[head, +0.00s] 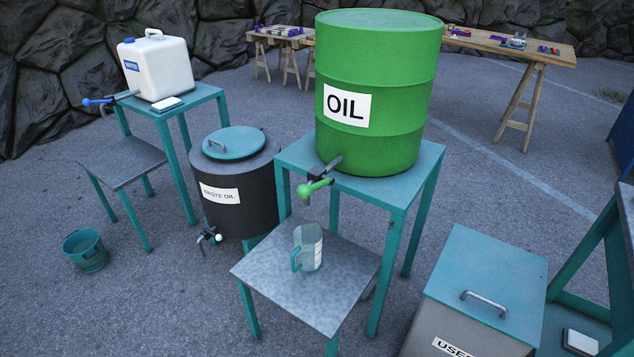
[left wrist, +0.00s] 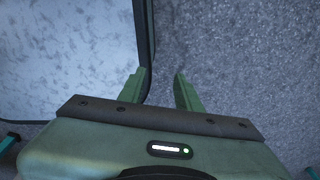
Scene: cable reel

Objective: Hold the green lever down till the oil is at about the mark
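The green oil barrel (head: 385,95) stands on a teal table in the head view. Its tap carries the green lever (head: 315,188) at the front left of the barrel. A clear measuring jug (head: 309,248) with a teal handle and a pale scale stands upright on the grey shelf (head: 290,290) below the tap. I cannot make out any oil in it or the mark. My left gripper (left wrist: 162,88) is open and empty in the left wrist view, above the edge of a grey metal surface and the ground. The lever is not in that view. My right gripper shows in neither view.
A black waste oil drum (head: 240,205) with a teal lid stands left of the barrel's table. A white canister (head: 157,68) with a blue-levered tap is at the back left. A teal bucket (head: 85,252) and a teal-lidded bin (head: 490,275) stand on the ground.

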